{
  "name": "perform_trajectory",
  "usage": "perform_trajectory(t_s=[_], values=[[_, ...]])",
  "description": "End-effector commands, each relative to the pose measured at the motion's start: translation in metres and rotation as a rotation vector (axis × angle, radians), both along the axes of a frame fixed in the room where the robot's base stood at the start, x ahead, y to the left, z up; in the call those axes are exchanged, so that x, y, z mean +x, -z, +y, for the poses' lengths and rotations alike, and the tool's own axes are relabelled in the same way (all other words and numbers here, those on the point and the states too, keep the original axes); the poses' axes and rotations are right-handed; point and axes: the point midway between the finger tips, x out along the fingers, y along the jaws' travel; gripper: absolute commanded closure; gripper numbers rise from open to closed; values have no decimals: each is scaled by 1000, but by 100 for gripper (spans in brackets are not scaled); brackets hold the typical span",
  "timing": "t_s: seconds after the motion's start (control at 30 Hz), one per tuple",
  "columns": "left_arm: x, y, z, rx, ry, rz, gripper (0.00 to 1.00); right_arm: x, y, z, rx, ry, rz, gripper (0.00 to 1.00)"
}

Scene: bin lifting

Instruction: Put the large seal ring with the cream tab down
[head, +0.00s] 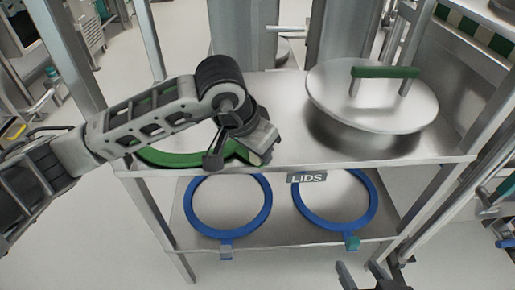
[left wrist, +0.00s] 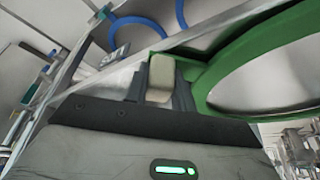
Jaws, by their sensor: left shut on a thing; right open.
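The large green seal ring (head: 180,158) is at the left part of the steel upper shelf (head: 290,150), partly hidden by my left arm. I cannot tell whether it touches the shelf. In the left wrist view the green ring (left wrist: 212,92) reaches to the right, and its cream tab (left wrist: 160,75) is between the fingers. My left gripper (head: 232,155) is shut on this tab at the ring's near side. My right gripper (head: 365,277) is open and empty, low at the front right, in front of the rack.
A round steel lid (head: 335,92) with a green handle (head: 385,72) is at the right of the upper shelf. Two blue rings (head: 190,212) (head: 372,205) lie on the lower shelf below a LIDS sign (head: 306,178). Rack posts stand at both sides. Shelf between ring and lid is clear.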

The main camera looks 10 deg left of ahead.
Motion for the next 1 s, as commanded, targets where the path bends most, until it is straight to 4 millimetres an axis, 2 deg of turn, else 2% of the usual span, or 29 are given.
perform_trajectory(t_s=[0.53,0.57,0.6,0.63,0.87,1.0], values=[[1,5,0,0,1,-3,100,1,8,1,0,-5,12,49],[0,5,0,0,0,-2,66,1,8,1,-1,-5,15,49],[0,5,0,0,0,-2,55,1,8,2,-2,-6,15,49],[0,5,0,0,0,-2,53,2,8,2,-2,-6,15,49],[0,5,0,0,0,-1,53,2,7,2,0,-6,13,49],[0,0,0,0,0,-1,53,3,0,2,-1,-5,4,49]])
